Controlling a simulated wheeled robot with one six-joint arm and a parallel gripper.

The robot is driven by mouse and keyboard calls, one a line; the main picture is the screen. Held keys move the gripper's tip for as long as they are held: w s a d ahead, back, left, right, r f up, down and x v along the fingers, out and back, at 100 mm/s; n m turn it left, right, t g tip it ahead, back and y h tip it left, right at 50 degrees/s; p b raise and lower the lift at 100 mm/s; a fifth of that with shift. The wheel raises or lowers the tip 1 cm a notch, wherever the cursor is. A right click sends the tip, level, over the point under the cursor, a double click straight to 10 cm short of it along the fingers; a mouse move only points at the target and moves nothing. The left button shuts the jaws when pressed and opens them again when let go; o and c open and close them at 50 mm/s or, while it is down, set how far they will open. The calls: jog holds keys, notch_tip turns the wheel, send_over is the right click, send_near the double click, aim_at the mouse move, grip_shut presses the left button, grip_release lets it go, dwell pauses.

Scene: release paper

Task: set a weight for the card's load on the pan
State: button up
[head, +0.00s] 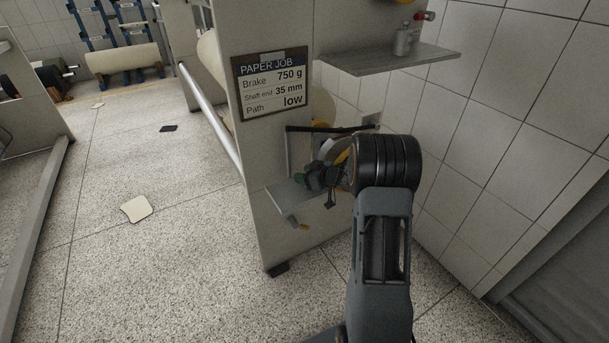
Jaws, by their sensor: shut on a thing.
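The job card (272,86) is on the upright machine frame and reads "PAPER JOB, Brake 750 g, Shaft end 35 mm, Path low". My gripper (333,178) is small and partly hidden behind my arm's thick black wrist joint. It is shut on a small dark thing at the right of the small grey shelf (288,194). The held thing is too small and covered to name surely as a weight. Dark green items (315,177) show beside my gripper. I cannot make out the pan clearly.
A dark bar (330,129) juts from the frame above my gripper. The tiled wall is close at right. A cream sheet (136,209) lies on the open floor at left.

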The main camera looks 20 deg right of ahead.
jog(key=shift+f, duration=0.1)
jog(key=o, duration=1.2)
jog(key=shift+o, duration=0.2)
jog(key=shift+r, duration=0.25)
jog(key=p+v, duration=0.4)
jog(key=v, duration=0.7)
jog(key=s+a+r+m+g+h, duration=0.25)
jog(key=r+m+h, duration=0.25)
jog(key=r+h, duration=0.4)
jog(key=s+a+g+y, duration=0.2)
jog(key=s+a+g, duration=0.4)
jog(key=s+a, duration=0.8)
jog(key=s+f, duration=0.1)
jog(key=s, duration=0.3)
jog(key=shift+a+m+y, duration=0.15)
jog(key=shift+m+y, duration=0.15)
jog(key=shift+m, duration=0.1)
